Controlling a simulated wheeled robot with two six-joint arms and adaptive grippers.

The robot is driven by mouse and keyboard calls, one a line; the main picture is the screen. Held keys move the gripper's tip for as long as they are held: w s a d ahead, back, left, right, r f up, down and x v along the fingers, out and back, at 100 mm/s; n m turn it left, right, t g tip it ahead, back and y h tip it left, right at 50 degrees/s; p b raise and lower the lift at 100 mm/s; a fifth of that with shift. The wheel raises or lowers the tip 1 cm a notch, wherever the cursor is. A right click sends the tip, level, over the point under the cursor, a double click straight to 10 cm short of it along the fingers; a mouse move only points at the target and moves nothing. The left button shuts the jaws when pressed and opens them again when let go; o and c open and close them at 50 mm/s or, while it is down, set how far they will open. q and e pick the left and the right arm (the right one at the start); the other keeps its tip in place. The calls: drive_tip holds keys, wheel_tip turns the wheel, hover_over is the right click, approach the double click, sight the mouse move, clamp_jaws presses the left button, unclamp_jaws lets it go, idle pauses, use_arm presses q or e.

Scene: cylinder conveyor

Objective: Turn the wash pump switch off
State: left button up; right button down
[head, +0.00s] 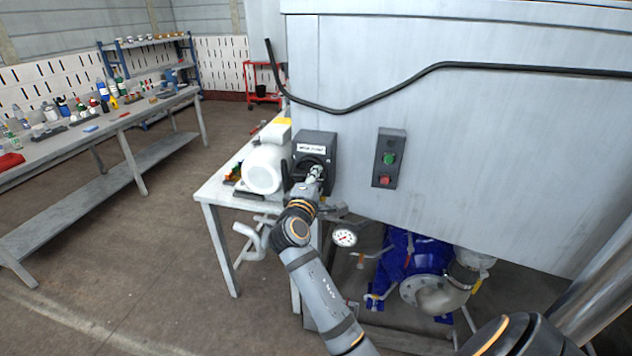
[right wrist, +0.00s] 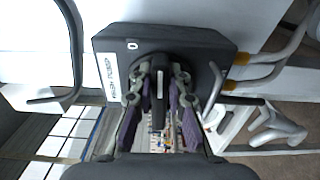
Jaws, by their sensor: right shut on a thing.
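The wash pump switch (head: 309,142) is a dark box with a white label, mounted at the left end of the big grey cabinet. In the right wrist view its dark face (right wrist: 205,42) shows a white "0" mark near one corner and the label along one side. My right gripper (head: 316,172) is at the front of the box, shut on the switch's dark handle (right wrist: 158,98). The handle lies between the two fingers in the right wrist view. The gripper partly hides the handle's base, so its exact setting is hard to tell. My left gripper is not in view.
A control box with a green and a red button (head: 388,158) is right of the switch. A white motor (head: 265,168) stands on a small table (head: 215,190) close to the left. A pressure gauge (head: 344,238) and blue pump (head: 415,255) are below. Open floor lies left.

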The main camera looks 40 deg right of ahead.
drive_tip(key=shift+f+m, duration=0.1)
drive_tip(key=shift+m, duration=0.3)
drive_tip(key=c, duration=1.3)
unclamp_jaws()
wheel_tip(320, 180, up, 10)
drive_tip(key=shift+a, duration=0.1)
